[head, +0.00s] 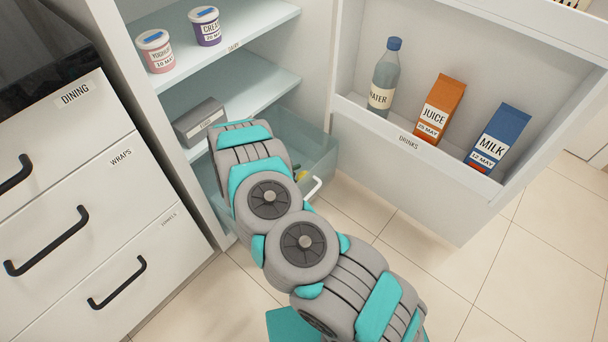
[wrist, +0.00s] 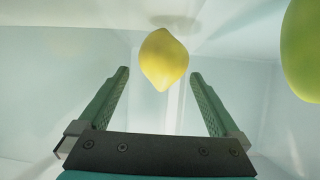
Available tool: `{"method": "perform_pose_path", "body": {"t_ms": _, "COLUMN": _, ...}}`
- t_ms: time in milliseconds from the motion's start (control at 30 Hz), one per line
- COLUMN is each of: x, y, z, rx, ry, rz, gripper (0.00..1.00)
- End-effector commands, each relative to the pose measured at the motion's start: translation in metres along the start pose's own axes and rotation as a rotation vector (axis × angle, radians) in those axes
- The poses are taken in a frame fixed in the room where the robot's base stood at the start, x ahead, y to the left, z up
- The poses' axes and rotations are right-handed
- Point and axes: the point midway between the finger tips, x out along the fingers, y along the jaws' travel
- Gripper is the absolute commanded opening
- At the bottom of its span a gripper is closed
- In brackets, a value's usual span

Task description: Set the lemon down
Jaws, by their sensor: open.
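The yellow lemon (wrist: 164,60) is in the middle of the wrist view, just past the fingertips and in line with the gap between them. It touches neither finger in that view. My gripper (wrist: 160,75) is open, with its two green fingers apart and pale drawer walls around it. In the head view my arm reaches down into the pulled-out clear fridge drawer (head: 318,158) and hides my gripper. The lemon cannot be made out for sure there.
A green rounded fruit (wrist: 303,50) is close on the right in the wrist view. The open fridge door holds a water bottle (head: 384,78), a juice carton (head: 440,108) and a milk carton (head: 497,138). A grey box (head: 199,121) sits on the shelf above the drawer.

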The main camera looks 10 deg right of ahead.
Motion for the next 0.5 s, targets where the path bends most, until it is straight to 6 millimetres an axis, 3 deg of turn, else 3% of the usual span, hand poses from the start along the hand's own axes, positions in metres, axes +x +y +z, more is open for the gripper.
{"method": "perform_pose_path", "body": {"t_ms": 233, "x": -0.011, "y": -0.001, "z": -0.013, "rx": 0.000, "ry": -0.001, "rz": -0.001, "gripper": 0.99}}
{"method": "perform_pose_path", "body": {"t_ms": 500, "x": -0.057, "y": -0.001, "z": -0.008, "rx": -0.001, "ry": -0.004, "rz": -0.003, "gripper": 0.99}}
